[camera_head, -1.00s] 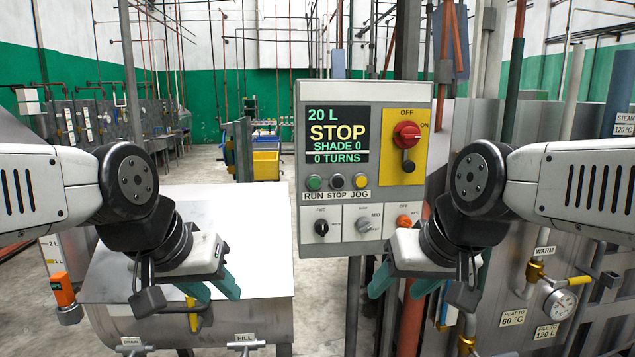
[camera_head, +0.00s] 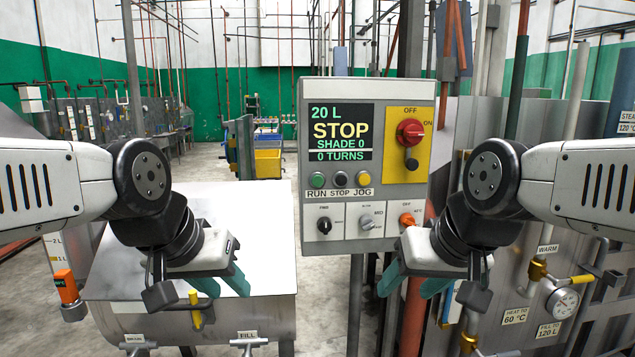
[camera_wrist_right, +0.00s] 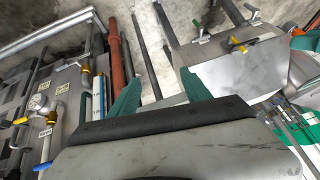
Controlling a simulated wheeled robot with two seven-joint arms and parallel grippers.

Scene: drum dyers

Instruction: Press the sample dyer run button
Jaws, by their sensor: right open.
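The control panel (camera_head: 390,210) of the sample dyer stands upright in the middle of the head view. Its green button (camera_head: 317,180) sits above the RUN label, left of a black STOP button (camera_head: 340,179) and a yellow JOG button (camera_head: 362,179). The screen (camera_head: 338,132) reads 20 L, STOP, SHADE 0, 0 TURNS. My right gripper (camera_head: 408,285) is below the panel's lower right corner, apart from the buttons. Its green fingers are spread and empty, also in the right wrist view (camera_wrist_right: 162,95). My left gripper (camera_head: 226,285) hangs in front of the steel vessel, left of the panel; its finger gap is unclear.
The steel vessel (camera_head: 262,225) with a flat sloping lid stands left of the panel. Above the panel's lower knobs is a red rotary switch (camera_head: 410,131) on a yellow plate. Pipes and a gauge (camera_head: 563,301) crowd the right side. Open floor lies behind.

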